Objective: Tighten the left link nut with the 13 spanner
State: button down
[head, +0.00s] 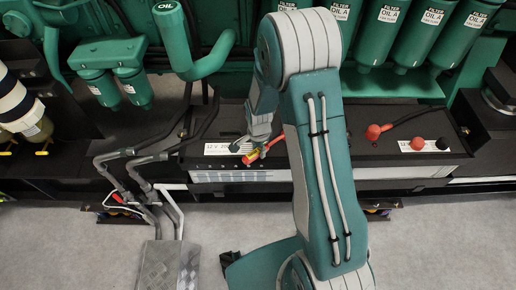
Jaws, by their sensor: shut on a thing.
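My gripper (261,138) points down at the left part of a long black battery box, just left of my upper arm. It is shut on a small red and yellow thing (262,151), which I take for the spanner; its size mark cannot be read. A dark rounded terminal cover (240,144) sits just left of the gripper, beside a white label (216,148). The left link nut cannot be made out, and whether the spanner touches it cannot be told. My arm hides the middle of the box.
Green oil filters (388,25) and a green OIL pipe (180,40) stand behind. Grey pipes (135,170) run at left. Grey floor is in front.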

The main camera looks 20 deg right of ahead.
jog(key=shift+s, duration=0.1)
jog(key=shift+s+d+n, duration=0.1)
jog(key=shift+s+n, duration=0.05)
jog(key=shift+n, duration=0.15)
jog(key=shift+s+d, duration=0.1)
jog(key=shift+s, duration=0.05)
jog(key=shift+s, duration=0.15)
jog(key=c, duration=1.2)
grip_release()
grip_shut()
jog(key=shift+r, duration=0.85)
jog(key=shift+d, duration=0.1)
